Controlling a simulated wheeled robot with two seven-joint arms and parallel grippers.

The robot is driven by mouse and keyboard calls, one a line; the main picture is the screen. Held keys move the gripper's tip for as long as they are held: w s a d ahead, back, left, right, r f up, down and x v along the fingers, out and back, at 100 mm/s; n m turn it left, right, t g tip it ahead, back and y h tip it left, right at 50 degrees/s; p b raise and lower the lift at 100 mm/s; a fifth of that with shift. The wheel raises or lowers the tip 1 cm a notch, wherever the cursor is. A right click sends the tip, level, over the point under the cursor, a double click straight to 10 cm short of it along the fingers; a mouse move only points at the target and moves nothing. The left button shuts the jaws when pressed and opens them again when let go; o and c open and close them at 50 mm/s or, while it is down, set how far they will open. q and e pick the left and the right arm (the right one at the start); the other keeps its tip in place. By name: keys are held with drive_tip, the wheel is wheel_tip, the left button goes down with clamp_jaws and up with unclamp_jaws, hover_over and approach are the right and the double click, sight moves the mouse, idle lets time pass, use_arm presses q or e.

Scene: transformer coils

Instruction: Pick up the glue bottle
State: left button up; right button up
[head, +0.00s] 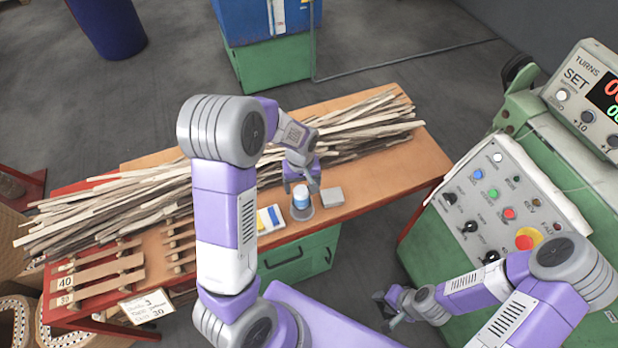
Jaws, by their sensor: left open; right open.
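A small white and blue cylinder, which looks like the glue bottle (301,200), stands upright on the wooden table, with a grey round base or holder around its foot. My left gripper (302,184) is open just above and behind it, fingers pointing down. The fingertips appear close to the bottle's top, on either side of it. I cannot tell whether they touch it. My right gripper (386,312) is open and empty, low beside the table, in front of the green machine.
Long wooden strips (130,207) lie piled along the table (385,185). A grey block (332,196) sits right of the bottle, and a yellow, white and blue box (270,218) left of it. A green control machine (505,205) stands at right. The table's right end is bare.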

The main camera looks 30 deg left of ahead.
sight(301, 196)
use_arm(q)
drive_tip(key=shift+a+f, duration=0.15)
drive_tip(key=shift+a, duration=0.05)
wheel_tip(301, 196, down, 7)
drive_tip(key=shift+r+b, duration=0.15)
drive_tip(key=shift+b, duration=0.35)
drive_tip(key=c, duration=1.2)
drive_tip(key=shift+r, duration=0.1)
wheel_tip(301, 196, up, 11)
drive_tip(key=shift+r+p, duration=0.1)
drive_tip(key=shift+p, duration=1.05)
wheel_tip(301, 196, up, 6)
drive_tip(key=p, duration=0.5)
drive_tip(key=shift+r, duration=0.1)
